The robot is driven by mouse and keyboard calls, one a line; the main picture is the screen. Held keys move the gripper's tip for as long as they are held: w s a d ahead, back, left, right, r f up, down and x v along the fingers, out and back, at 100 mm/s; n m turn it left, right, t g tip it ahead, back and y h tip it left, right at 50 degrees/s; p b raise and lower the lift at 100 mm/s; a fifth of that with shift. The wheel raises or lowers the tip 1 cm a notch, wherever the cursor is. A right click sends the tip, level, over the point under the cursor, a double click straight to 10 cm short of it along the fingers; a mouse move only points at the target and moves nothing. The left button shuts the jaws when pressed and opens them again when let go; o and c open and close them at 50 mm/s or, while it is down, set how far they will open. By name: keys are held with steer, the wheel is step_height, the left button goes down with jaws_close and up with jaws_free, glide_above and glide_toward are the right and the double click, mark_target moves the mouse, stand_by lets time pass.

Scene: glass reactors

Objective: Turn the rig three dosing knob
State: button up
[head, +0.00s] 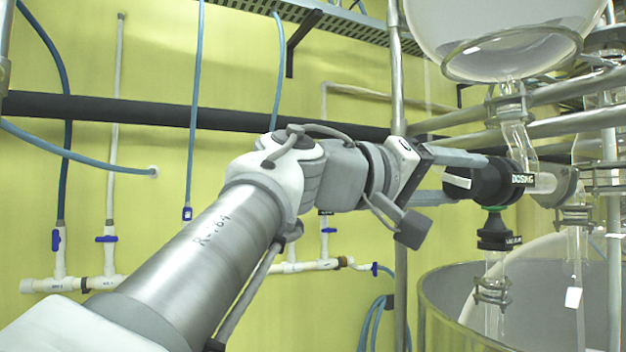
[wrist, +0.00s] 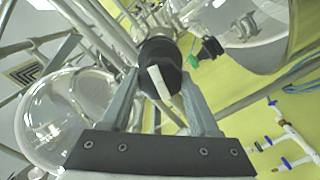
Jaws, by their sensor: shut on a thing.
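The dosing knob (head: 487,180) is a black round knob with a white stripe on its face, next to a tag reading DOSING. It sits on glass pipework below a large glass vessel. My gripper (head: 474,178) reaches it from the left, with one finger above and one below. In the wrist view the knob (wrist: 158,60) lies between the fingertips of my gripper (wrist: 162,82), which is shut on it. The white stripe runs lengthwise between the fingers. No rig number is readable.
A second black knob (head: 497,232), with a green ring above it, is close below the dosing knob. The glass vessel (head: 490,38) hangs above. Steel rails (head: 560,127) run behind, and an open steel vat (head: 455,318) stands below. A yellow wall (head: 240,70) carries hoses and pipes.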

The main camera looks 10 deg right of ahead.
steer(key=shift+f, duration=0.1)
steer(key=o, duration=1.4)
steer(key=shift+v, duration=3.8)
